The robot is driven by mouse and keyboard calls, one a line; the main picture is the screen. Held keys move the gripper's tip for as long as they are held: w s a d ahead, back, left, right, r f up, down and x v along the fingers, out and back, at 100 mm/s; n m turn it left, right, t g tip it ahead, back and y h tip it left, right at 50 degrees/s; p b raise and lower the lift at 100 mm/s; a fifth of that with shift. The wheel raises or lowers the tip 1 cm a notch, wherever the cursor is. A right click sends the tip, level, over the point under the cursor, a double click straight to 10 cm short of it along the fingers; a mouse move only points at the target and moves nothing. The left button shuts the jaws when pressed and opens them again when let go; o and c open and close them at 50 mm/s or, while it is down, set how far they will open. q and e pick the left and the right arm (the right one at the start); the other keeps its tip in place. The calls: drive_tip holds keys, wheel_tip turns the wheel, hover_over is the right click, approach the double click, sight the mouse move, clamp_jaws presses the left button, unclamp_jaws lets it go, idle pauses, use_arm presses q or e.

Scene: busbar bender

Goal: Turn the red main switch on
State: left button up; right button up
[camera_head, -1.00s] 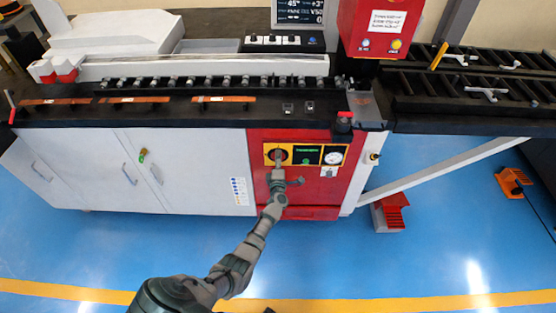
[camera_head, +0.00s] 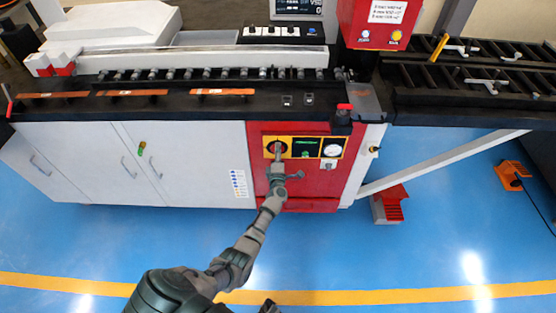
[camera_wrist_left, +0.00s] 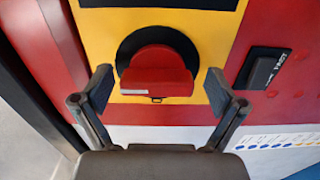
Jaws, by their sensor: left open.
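The red main switch (camera_wrist_left: 157,72) is a red rotary knob on a black round disc, set in a yellow plate (camera_wrist_left: 203,35). In the head view the switch's black disc (camera_head: 270,146) is at the left of the yellow panel, partly covered by my gripper. My left gripper (camera_wrist_left: 162,88) is open, with one finger to each side of the knob in the wrist view. A gap shows between each finger and the knob, and I cannot tell if the fingers reach its depth. In the head view my left gripper (camera_head: 278,159) is right at the switch.
Right of the switch on the panel are a green-lit display (camera_head: 305,147) and a round gauge (camera_head: 332,151). White cabinet doors (camera_head: 80,165) are to the left. A red foot pedal (camera_head: 389,205) stands on the blue floor (camera_head: 420,250), which is mostly clear.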

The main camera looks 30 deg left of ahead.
use_arm(q)
drive_tip(key=v, duration=1.1)
drive_tip(key=shift+s+d, duration=0.25)
drive_tip(key=shift+f, duration=0.2)
drive_tip(key=s+d+f+m+g+h+p, duration=0.3)
drive_tip(key=s+d+f+m+g+h, duration=0.2)
drive_tip(key=s+d+f+m+h, duration=0.9)
drive_tip(key=s+f+m+g+y+p, duration=0.1)
drive_tip(key=s+f+m+g, duration=0.3)
drive_tip(key=s, duration=0.9)
drive_tip(key=s+f+m+g+y, duration=0.3)
drive_tip(key=s+f+m, duration=0.5)
drive_tip(key=s, duration=0.5)
wheel_tip(320, 180, down, 2)
drive_tip(key=shift+s+f+g+y+p, duration=0.15)
drive_tip(key=shift+s+g+y+p, duration=0.2)
drive_tip(key=shift+g, duration=0.55)
use_arm(e)
drive_tip(key=s+f, duration=0.4)
drive_tip(key=f, duration=0.8)
drive_tip(key=shift+s+d+g, duration=0.2)
drive_tip(key=shift+d+g, duration=0.1)
use_arm(q)
drive_tip(key=shift+w+a, duration=0.1)
drive_tip(key=shift+a, duration=0.1)
use_arm(e)
drive_tip(key=shift+w, duration=0.1)
